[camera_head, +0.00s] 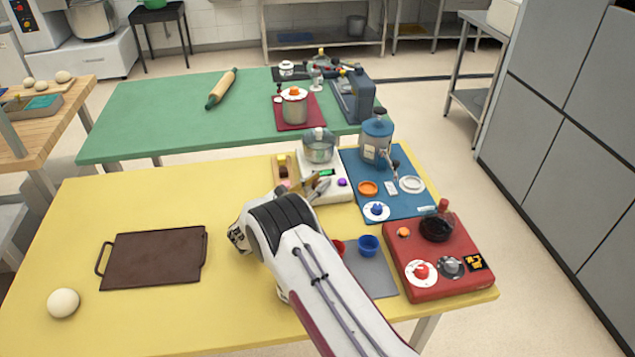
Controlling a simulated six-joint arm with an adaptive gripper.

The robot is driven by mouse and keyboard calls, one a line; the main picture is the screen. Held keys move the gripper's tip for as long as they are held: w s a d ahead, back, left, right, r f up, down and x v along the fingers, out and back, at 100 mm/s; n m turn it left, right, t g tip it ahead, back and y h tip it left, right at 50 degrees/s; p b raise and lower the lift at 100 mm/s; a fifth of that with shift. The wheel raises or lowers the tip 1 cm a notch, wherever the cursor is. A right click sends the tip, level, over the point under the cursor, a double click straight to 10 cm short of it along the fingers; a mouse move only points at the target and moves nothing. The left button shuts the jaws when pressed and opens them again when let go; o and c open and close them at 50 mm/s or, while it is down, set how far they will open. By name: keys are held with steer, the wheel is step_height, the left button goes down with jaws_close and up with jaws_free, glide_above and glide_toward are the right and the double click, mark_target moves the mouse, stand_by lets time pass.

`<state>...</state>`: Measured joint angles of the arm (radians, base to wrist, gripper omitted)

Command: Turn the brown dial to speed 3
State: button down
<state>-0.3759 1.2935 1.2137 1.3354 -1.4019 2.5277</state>
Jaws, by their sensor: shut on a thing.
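My gripper (318,186) is at the front of a white machine (335,195) with a clear bowl (320,147) on top. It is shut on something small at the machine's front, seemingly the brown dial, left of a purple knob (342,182). The fingers and wrist hide the dial, so its pointer and speed marks cannot be read. A small green display (327,172) shows just above the fingers; its text is too small to read.
A tan tray (280,159) with small blocks stands left of the machine. A blue mat (400,208) with a blue canister (376,140) is on the right. A red appliance (440,285) stands at front right. The yellow table's left middle is mostly clear around a brown tray (155,258).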

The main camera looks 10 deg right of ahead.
steer(key=shift+n+t+y, duration=0.5)
steer(key=shift+n+t, duration=0.1)
steer(key=c, duration=1.8)
jaws_free()
steer(key=shift+o, duration=0.2)
steer(key=shift+v, duration=6)
steer(key=shift+s, duration=0.1)
